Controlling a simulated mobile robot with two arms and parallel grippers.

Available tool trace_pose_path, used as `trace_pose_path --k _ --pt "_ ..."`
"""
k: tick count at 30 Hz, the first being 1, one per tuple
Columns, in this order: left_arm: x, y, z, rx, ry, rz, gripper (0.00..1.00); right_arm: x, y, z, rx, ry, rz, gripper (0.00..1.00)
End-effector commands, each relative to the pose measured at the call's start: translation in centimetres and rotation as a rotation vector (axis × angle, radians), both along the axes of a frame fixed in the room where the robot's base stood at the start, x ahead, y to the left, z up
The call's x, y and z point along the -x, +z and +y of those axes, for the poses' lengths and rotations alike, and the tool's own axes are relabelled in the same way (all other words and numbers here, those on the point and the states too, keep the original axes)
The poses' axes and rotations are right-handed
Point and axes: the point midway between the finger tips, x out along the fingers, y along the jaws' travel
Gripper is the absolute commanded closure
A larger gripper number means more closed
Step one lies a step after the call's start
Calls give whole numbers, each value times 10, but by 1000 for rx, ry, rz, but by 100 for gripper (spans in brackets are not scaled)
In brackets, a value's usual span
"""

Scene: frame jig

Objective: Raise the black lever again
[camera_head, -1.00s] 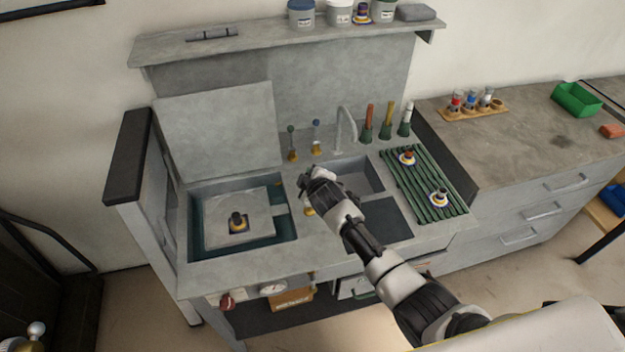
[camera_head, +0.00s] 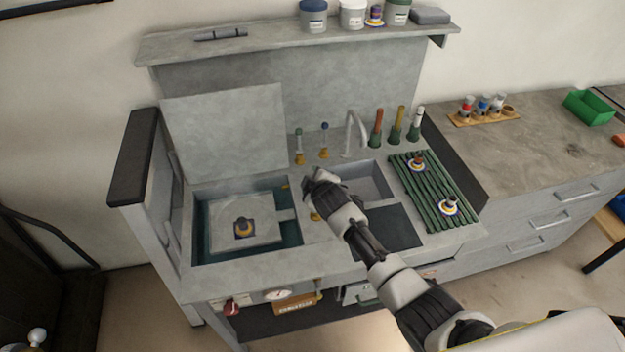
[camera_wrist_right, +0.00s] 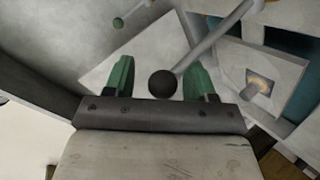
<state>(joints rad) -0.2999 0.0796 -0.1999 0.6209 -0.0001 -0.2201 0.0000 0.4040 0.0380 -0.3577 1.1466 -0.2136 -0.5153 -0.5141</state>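The black lever's round knob (camera_wrist_right: 163,84) shows in the right wrist view between the two green fingers of my right gripper (camera_wrist_right: 160,72). A grey rod runs from beside the knob toward the upper right. The fingers are apart, with a small gap visible on each side of the knob. In the head view my right gripper (camera_head: 311,176) is over the bench strip between the two basins and hides the knob. A brass-coloured piece (camera_head: 315,216) shows just below the gripper; I cannot tell if it belongs to this lever. My left gripper is out of view.
Two upright levers, green-topped (camera_head: 299,132) and blue-topped (camera_head: 325,127), stand behind the gripper beside the curved tap (camera_head: 351,125). The left basin (camera_head: 202,240) holds a plate with a dark knob. A green slatted rack (camera_head: 425,190) lies right. The lid (camera_head: 225,130) stands open.

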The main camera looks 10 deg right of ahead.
Motion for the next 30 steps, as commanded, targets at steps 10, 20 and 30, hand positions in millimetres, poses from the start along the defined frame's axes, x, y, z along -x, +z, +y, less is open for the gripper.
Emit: trace_pose_path --k 10,20,30 --pt "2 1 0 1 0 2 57 12 6 -7 10 -7 3 48" --pt "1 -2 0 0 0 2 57 58 36 -9 11 -6 -6 48" --pt "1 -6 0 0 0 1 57 90 54 -7 6 0 -3 48"
